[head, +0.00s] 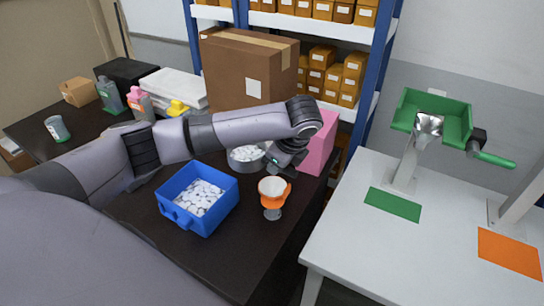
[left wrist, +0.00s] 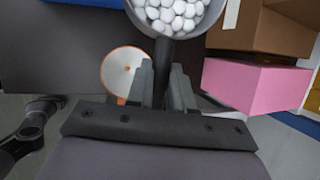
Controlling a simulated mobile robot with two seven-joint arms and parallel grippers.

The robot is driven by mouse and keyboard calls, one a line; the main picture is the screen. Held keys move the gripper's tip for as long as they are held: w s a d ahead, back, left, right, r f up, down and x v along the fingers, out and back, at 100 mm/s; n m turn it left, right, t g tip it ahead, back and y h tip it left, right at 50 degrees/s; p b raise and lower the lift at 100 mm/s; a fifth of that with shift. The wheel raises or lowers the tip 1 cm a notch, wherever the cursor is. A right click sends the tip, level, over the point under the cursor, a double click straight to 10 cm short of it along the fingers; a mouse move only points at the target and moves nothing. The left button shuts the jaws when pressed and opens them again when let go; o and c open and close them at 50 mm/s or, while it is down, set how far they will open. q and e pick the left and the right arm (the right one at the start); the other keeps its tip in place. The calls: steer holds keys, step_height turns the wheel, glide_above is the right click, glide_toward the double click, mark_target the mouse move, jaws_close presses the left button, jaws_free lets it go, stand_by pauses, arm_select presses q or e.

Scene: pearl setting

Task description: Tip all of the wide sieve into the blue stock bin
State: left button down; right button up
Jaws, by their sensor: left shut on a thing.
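The wide sieve (head: 234,163) is a round grey pan holding white balls, and it stands level behind the blue stock bin's right side. In the left wrist view the sieve (left wrist: 134,16) is at the top, with its dark handle (left wrist: 161,65) running down between the fingers. My left gripper (head: 284,160) is shut on this handle; in the wrist view the left gripper (left wrist: 163,88) hides its lower end. I cannot tell whether the sieve touches the table. The blue stock bin (head: 216,220) stands at the left on the dark table, with white pieces inside.
A pink box (head: 318,150) and a large cardboard box (head: 235,70) stand behind. A white table (head: 365,255) with a green tray device (head: 455,112) is at the right.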

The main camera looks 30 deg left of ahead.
arm_select(q)
steer(key=shift+w+d, duration=0.1)
steer(key=shift+d, duration=0.05)
steer(key=shift+w+d+r, duration=0.1)
steer(key=shift+d, duration=0.1)
stand_by(0.3)
steer(key=shift+a, duration=0.3)
steer(key=shift+a, duration=0.1)
steer(key=shift+s, duration=0.3)
